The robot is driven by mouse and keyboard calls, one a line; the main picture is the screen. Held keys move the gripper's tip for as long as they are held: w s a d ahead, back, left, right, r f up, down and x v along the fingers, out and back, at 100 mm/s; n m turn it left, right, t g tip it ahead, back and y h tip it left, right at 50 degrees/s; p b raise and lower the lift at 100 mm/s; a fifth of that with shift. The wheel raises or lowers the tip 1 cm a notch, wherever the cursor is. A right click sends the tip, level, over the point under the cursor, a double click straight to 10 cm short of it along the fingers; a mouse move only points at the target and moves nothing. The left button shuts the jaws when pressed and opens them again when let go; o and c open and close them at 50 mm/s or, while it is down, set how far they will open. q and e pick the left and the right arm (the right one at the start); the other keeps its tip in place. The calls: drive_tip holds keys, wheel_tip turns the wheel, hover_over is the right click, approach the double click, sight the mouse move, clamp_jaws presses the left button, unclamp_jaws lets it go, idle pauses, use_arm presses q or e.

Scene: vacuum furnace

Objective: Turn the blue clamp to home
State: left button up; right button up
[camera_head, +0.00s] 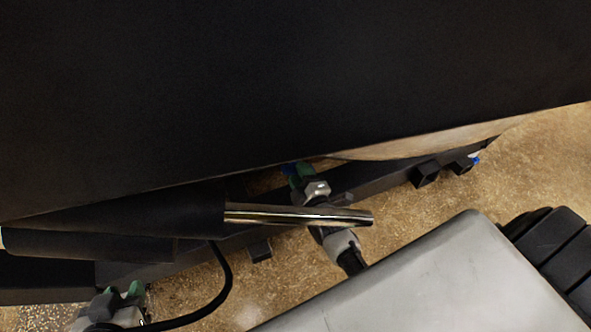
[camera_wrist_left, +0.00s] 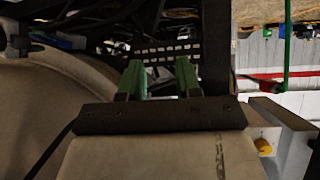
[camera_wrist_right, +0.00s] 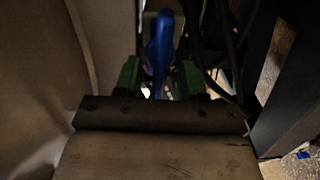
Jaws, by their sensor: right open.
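The blue clamp (camera_wrist_right: 160,45) stands upright in the right wrist view, between the two green fingertips of my right gripper (camera_wrist_right: 158,75). The fingers are apart, with the clamp in line with the gap; I cannot tell whether either finger touches it. My left gripper (camera_head: 126,292) is at the lower left of the head view. In the left wrist view its fingers (camera_wrist_left: 160,77) are open with nothing between them.
The large black body (camera_head: 290,80) fills the upper head view. A dark beam (camera_head: 385,180) runs below it. In the left wrist view, a rounded beige surface (camera_wrist_left: 75,85) is close at left. Cables hang near my right gripper. Speckled floor (camera_head: 535,165) shows at right.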

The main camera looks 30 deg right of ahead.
use_arm(q)
drive_tip(key=shift+w+d+r+t+h+b, duration=0.15)
drive_tip(key=shift+w+d+r+t, duration=0.1)
drive_tip(key=shift+w+r+t, duration=0.3)
drive_tip(key=shift+w+d+r+t+h+b, duration=0.2)
drive_tip(key=shift+w+r+t, duration=0.25)
drive_tip(key=shift+t, duration=0.2)
use_arm(e)
drive_tip(key=shift+w+d, duration=0.1)
drive_tip(key=shift+w, duration=1.35)
drive_tip(key=shift+c, duration=0.4)
clamp_jaws()
